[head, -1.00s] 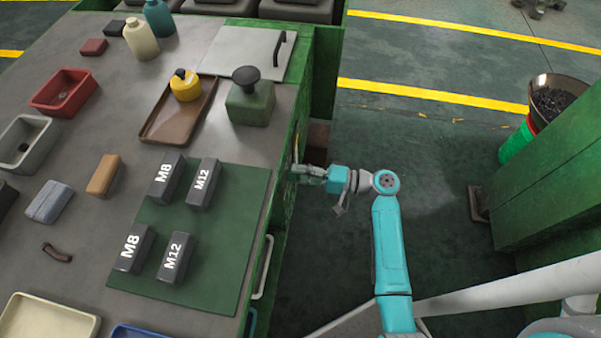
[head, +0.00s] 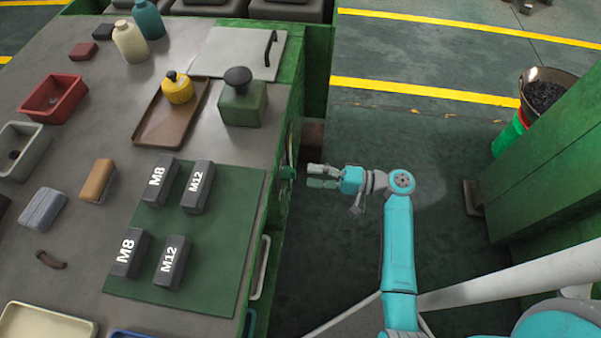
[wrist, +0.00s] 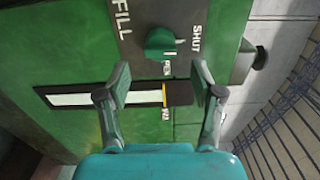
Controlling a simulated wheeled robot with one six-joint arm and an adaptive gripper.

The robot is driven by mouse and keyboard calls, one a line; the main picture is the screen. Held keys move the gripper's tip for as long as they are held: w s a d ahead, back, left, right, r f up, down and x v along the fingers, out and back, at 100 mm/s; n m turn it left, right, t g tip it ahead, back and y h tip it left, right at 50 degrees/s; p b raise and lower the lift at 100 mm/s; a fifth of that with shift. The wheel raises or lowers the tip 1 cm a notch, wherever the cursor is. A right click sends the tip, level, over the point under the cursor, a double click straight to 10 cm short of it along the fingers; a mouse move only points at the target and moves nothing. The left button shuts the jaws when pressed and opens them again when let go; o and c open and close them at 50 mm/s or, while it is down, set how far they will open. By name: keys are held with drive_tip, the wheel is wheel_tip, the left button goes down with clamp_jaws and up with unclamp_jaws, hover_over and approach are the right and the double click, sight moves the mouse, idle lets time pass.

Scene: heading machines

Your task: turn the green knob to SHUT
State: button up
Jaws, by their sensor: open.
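The green knob (wrist: 160,42) sits on a dark plate on the green machine wall, with SHUT (wrist: 195,40) lettered to its right in the wrist view and a partly covered label, apparently OPEN, just below it. I cannot tell for sure which label the knob points at. It also shows in the head view (head: 288,172), sticking out from the machine's side. My gripper (wrist: 163,82) is open and empty. Its fingers are apart, short of the wall and below the knob in the wrist view. In the head view my gripper (head: 322,176) is right of the knob, clear of it.
A gauge slot (wrist: 82,99) with a yellow mark lies below the knob plate. A dark round fitting (wrist: 250,62) protrudes at right. The bench top (head: 90,145) carries trays, bottles and M8 and M12 blocks. The floor (head: 345,250) beside the bench is free around my arm.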

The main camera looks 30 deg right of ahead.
drive_tip(key=v, duration=0.6)
drive_tip(key=shift+s+d, duration=0.2)
drive_tip(key=shift+d, duration=0.05)
drive_tip(key=s+a+f+m+h, duration=0.3)
drive_tip(key=s+a+f+h, duration=0.5)
drive_tip(key=a+f, duration=0.4)
drive_tip(key=s+f+n+h, duration=0.1)
drive_tip(key=s+f+h, duration=0.1)
drive_tip(key=s+h, duration=0.35)
drive_tip(key=s+d+r+n+t, duration=0.1)
drive_tip(key=s+r+n+t, duration=0.1)
drive_tip(key=s+r+n, duration=0.2)
drive_tip(key=s+r+n+t+h, duration=0.1)
drive_tip(key=s+r+n, duration=0.4)
drive_tip(key=s+r, duration=0.5)
wheel_tip(320, 180, up, 9)
drive_tip(key=shift+s+d+f+t, duration=0.2)
drive_tip(key=shift+s+d+t, duration=0.15)
drive_tip(key=shift+t, duration=0.25)
